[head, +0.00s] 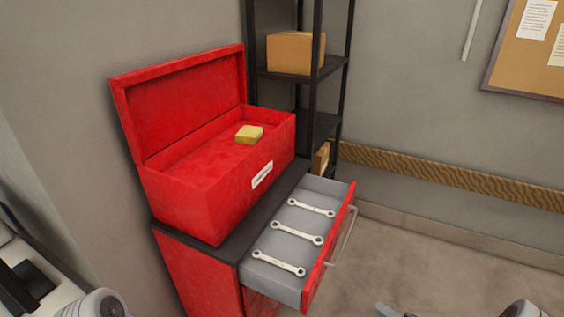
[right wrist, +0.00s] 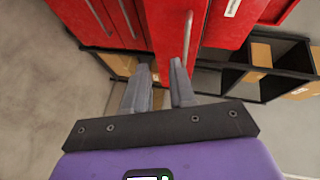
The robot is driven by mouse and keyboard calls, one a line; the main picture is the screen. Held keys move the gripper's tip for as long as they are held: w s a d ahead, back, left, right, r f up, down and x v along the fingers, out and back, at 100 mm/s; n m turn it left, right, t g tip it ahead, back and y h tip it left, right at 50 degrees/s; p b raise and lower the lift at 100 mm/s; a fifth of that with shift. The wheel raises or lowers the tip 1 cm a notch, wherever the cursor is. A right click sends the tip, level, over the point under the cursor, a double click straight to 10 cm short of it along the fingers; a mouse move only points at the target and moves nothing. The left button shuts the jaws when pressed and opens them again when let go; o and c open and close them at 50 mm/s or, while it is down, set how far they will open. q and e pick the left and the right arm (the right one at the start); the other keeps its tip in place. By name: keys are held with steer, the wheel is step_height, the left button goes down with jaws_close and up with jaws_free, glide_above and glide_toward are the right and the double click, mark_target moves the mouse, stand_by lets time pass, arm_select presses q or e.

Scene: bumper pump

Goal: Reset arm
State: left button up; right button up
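My right gripper (right wrist: 160,72) shows in the right wrist view with its two grey fingers apart and nothing between them. In the head view only a small grey part of it (head: 386,311) shows at the bottom edge. My left gripper cannot be made out; a grey arm part of mine shows at the lower left of the head view.
A red toolbox (head: 205,190) with raised lid holds a yellow block (head: 249,134). It stands on a red cabinet (head: 200,275). The cabinet's open drawer (head: 268,243) holds three wrenches (head: 297,232). A dark shelf (head: 300,78) with a cardboard box (head: 290,54) stands behind. Floor at right is clear.

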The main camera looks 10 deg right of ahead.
steer(key=a+f+n+g+h, duration=0.1)
steer(key=a+f+n+g, duration=0.15)
steer(key=a+f, duration=0.4)
steer(key=a+f+n+g+h, duration=0.1)
steer(key=a+f+g+h, duration=0.2)
steer(key=a, duration=0.6)
steer(key=s+a+f+n+g+y, duration=0.1)
steer(key=s+a+f+n+g, duration=0.3)
steer(key=s+a+g, duration=0.3)
steer(key=s+a, duration=0.4)
steer(key=s, duration=0.4)
steer(key=shift+s+a+f+g, duration=0.2)
steer(key=shift+a+g, duration=0.05)
steer(key=shift+g, duration=0.1)
